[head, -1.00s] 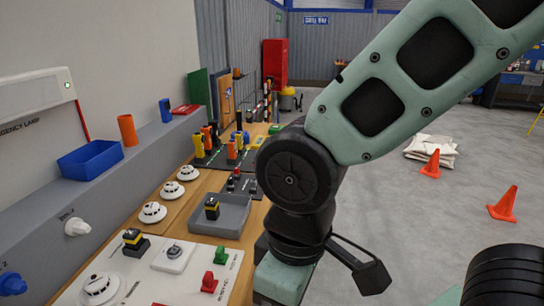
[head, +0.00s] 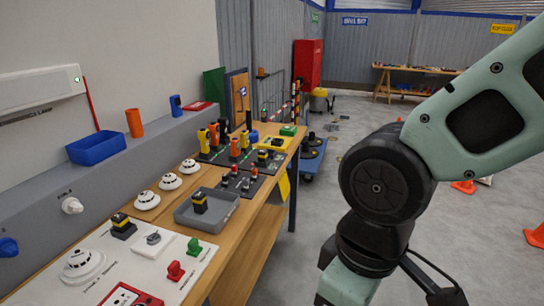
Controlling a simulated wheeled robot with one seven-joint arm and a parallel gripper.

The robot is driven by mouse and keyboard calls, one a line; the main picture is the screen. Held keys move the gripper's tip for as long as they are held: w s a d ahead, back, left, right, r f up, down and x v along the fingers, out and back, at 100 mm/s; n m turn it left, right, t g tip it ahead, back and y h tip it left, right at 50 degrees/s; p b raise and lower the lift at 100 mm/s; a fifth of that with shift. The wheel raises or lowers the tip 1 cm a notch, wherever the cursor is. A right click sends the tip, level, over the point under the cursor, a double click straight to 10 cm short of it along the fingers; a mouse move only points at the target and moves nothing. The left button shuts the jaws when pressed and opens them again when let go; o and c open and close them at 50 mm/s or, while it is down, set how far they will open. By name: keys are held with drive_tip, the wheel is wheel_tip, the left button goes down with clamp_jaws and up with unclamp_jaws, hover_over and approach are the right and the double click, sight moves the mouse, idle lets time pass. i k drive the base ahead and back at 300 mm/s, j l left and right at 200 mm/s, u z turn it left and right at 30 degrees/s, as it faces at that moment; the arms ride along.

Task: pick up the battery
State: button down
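A black block with a yellow band, which looks like a battery (head: 200,202), stands upright in a grey tray (head: 232,216) on the wooden bench. A similar black and yellow block (head: 122,222) sits on a dark base on the white board. I cannot tell which one the task means. My arm crosses the right side of the head view, clear of the bench. My gripper is out of view below the picture.
White round detectors (head: 170,181) line the bench left of the tray. Dark racks (head: 238,185) with small tools stand behind it. A blue bin (head: 96,148) sits on the grey ledge. Orange cones (head: 464,187) stand on the floor at right.

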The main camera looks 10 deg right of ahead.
sight(199, 198)
drive_tip(key=i+l+u, duration=0.3)
drive_tip(key=i+l, duration=0.8)
drive_tip(key=i+l+u, duration=0.1)
drive_tip(key=u, duration=2.05)
drive_tip(key=i+l, duration=0.05)
drive_tip(key=l, duration=0.05)
